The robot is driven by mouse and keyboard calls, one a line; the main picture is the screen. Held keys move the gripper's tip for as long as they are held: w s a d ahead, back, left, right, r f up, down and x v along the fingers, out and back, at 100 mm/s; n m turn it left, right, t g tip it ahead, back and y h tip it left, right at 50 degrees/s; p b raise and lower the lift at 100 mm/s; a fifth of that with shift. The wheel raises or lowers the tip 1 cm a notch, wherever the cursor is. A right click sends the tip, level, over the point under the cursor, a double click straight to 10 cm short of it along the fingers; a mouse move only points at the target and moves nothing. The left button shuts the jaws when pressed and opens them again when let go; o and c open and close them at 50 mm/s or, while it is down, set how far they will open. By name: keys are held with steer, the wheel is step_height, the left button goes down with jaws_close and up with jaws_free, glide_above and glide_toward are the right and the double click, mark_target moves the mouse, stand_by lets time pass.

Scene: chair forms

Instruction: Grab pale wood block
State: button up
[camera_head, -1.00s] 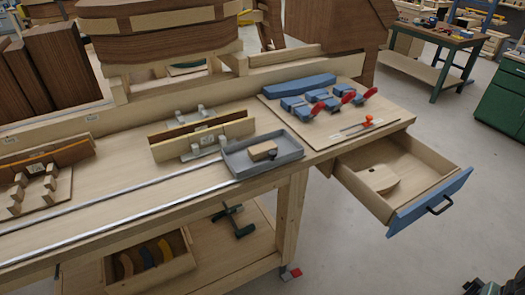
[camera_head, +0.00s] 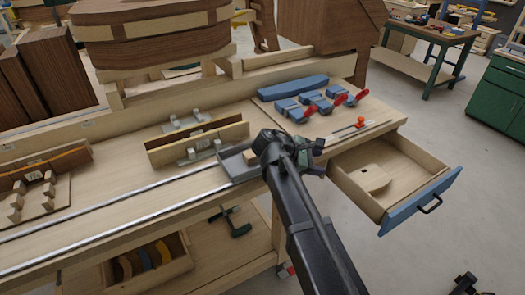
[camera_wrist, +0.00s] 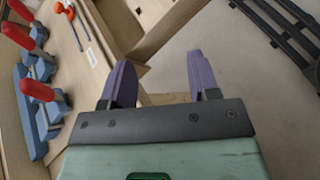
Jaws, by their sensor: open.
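A small pale wood block (camera_head: 250,156) sits in a shallow grey tray (camera_head: 235,166) near the bench's front edge in the head view. My arm hides the right part of the tray and part of the block. In the wrist view my gripper (camera_wrist: 160,70) is open, with two purple fingers apart and nothing between them. Neither the tray nor the block can be made out in the wrist view.
Blue clamps with red handles (camera_head: 312,104) stand on a board at the bench's right end. An open drawer (camera_head: 402,210) juts out at the right, holding a pale curved wood piece (camera_head: 371,177). A slatted wooden form (camera_head: 197,143) stands left of the tray.

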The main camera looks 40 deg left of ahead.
steer(key=s+a+n+t+y, duration=0.1)
steer(key=s+a+n, duration=0.1)
steer(key=s+a, duration=0.3)
steer(key=s+a+n+t+y+b, duration=0.1)
steer(key=s+a+n, duration=0.2)
steer(key=a, duration=0.6)
steer(key=s+a+n+t+b, duration=0.1)
steer(key=s+a+n, duration=0.2)
steer(key=s+a, duration=0.4)
steer(key=shift+s+a+r+y, duration=0.25)
steer(key=shift+a+r+y, duration=0.1)
steer(key=shift+y, duration=0.05)
steer(key=shift+s+r, duration=0.1)
steer(key=shift+w+d, duration=0.2)
steer(key=shift+d, duration=0.05)
steer(key=b+x, duration=0.2)
steer(key=x, duration=0.2)
steer(key=shift+w+f, duration=0.2)
steer(key=shift+f, duration=0.05)
steer(key=shift+w+d, duration=0.1)
steer(key=shift+w, duration=0.25)
steer(key=b+x, duration=0.2)
steer(key=x, duration=0.3)
steer(key=shift+w+f, duration=0.1)
